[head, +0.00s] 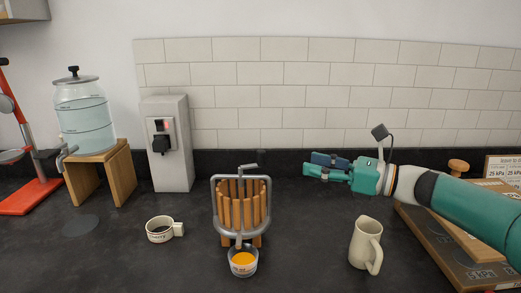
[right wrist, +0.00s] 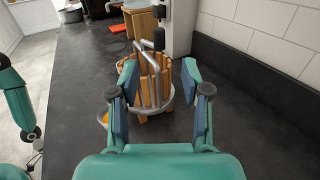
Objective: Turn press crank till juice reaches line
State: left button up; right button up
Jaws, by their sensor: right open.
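The wooden fruit press (head: 240,207) with a grey metal frame stands in the middle of the dark counter. Its crank (head: 250,166) with a dark knob sits on top, and the knob shows in the right wrist view (right wrist: 159,38). A small clear cup (head: 243,262) with orange juice stands at the front foot of the press. Its line cannot be made out. My right gripper (head: 308,164) is open and empty, to the right of the crank and apart from it. In the right wrist view the press shows beyond and between the fingers. My left gripper is not in view.
A white mug (head: 160,229) stands left of the press and a cream jug (head: 366,244) to the right. A glass dispenser (head: 85,115) on a wooden stand, a grey switch box (head: 167,143) and a red stand (head: 25,190) are at left. Boards (head: 450,245) lie at right.

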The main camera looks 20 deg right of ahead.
aim_at(261, 153)
jog(key=p+x, duration=0.2)
jog(key=x, duration=1.1)
jog(key=shift+w+a+p, duration=0.2)
jog(key=shift+a+p, duration=0.15)
jog(key=shift+p, duration=0.05)
